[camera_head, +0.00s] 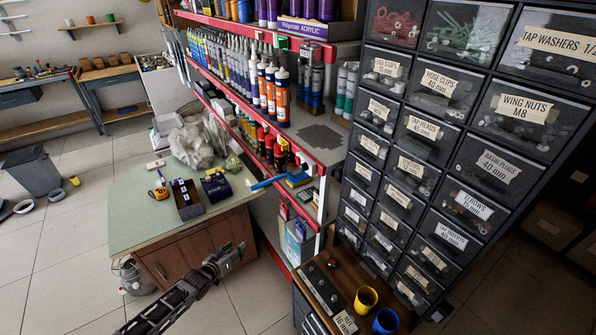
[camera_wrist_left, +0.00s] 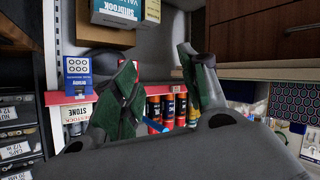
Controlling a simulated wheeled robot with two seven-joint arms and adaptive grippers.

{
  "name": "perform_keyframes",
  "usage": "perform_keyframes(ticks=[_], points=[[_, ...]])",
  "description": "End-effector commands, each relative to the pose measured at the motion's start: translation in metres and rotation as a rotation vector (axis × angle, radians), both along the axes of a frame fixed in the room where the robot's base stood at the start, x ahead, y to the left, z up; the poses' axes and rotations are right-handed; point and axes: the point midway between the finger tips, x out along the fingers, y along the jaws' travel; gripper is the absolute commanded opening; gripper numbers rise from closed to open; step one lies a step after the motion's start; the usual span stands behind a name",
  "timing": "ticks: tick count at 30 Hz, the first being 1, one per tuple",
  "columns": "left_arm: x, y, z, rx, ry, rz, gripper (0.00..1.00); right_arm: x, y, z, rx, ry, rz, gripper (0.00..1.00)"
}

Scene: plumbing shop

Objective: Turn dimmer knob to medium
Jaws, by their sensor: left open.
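A narrow grey panel (camera_head: 321,287) lies on the brown top of the low cabinet at the lower middle of the head view. It carries small dark round parts, and a small red round piece (camera_head: 332,263) sits by its far end. I cannot tell which part is the dimmer knob or how it is turned. My left gripper (camera_head: 232,256) is open and empty, to the left of the panel and apart from it, in front of the green-topped bench. In the left wrist view its two dark green fingers (camera_wrist_left: 160,90) are spread, with shelf goods behind them. My right gripper is out of view.
A yellow cup (camera_head: 366,298) and a blue cup (camera_head: 386,320) stand right of the panel. The drawer rack (camera_head: 440,150) rises behind. A red-edged shelf (camera_head: 300,140) and the green-topped bench (camera_head: 130,215) stand near the left arm.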

Motion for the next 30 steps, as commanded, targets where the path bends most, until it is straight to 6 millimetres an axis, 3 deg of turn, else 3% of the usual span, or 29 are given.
perform_keyframes(ticks=[1,6,13,24,30], points=[[0.011,-0.006,0.025,-0.026,-0.031,-0.016,0.44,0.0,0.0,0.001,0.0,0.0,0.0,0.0],[0.032,-0.033,0.097,-0.136,-0.101,-0.069,0.44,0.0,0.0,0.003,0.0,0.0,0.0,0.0],[0.038,-0.068,0.186,-0.284,-0.157,-0.154,0.44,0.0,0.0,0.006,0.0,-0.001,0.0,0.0],[0.006,-0.119,0.302,-0.515,-0.155,-0.3,0.44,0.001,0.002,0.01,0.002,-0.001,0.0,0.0],[-0.018,-0.135,0.341,-0.61,-0.122,-0.355,0.44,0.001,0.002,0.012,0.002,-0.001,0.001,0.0]])
